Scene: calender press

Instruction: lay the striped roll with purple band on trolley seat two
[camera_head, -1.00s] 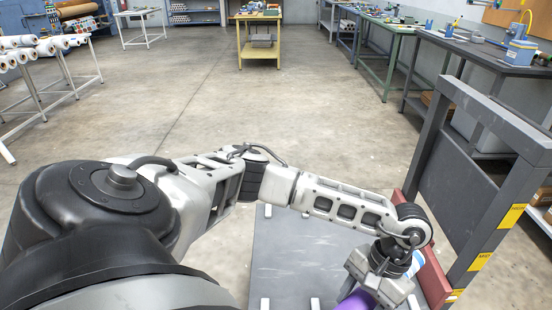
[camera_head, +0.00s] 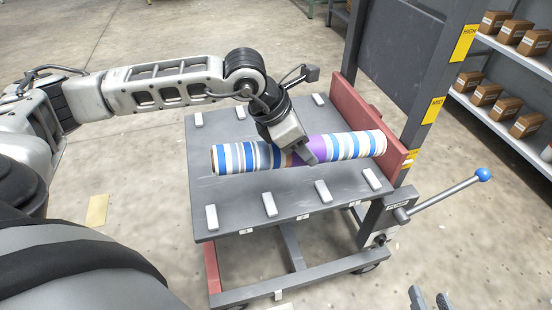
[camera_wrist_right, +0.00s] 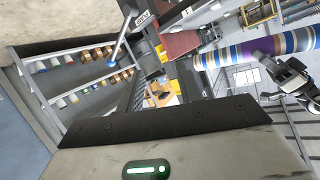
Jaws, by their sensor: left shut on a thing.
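The striped roll (camera_head: 240,157) is blue, white and tan with a purple band (camera_head: 320,147) near its middle. My left gripper (camera_head: 306,156) is shut on it beside the purple band. The roll lies left to right over the grey trolley deck (camera_head: 285,180), between its far and near rows of light pads; I cannot tell whether it touches the deck. Labels mark the near edge, too small to read surely. The roll (camera_wrist_right: 255,48) and left gripper (camera_wrist_right: 288,76) also show in the right wrist view. My right gripper (camera_head: 430,300) shows only fingertips, apart, at the bottom edge.
A red board (camera_head: 390,135) stands at the deck's right end, close to the roll's end. A grey upright frame and a blue-knobbed lever (camera_head: 450,188) stand to the right. Shelves with brown boxes (camera_head: 485,93) are further right. Floor to the left is clear.

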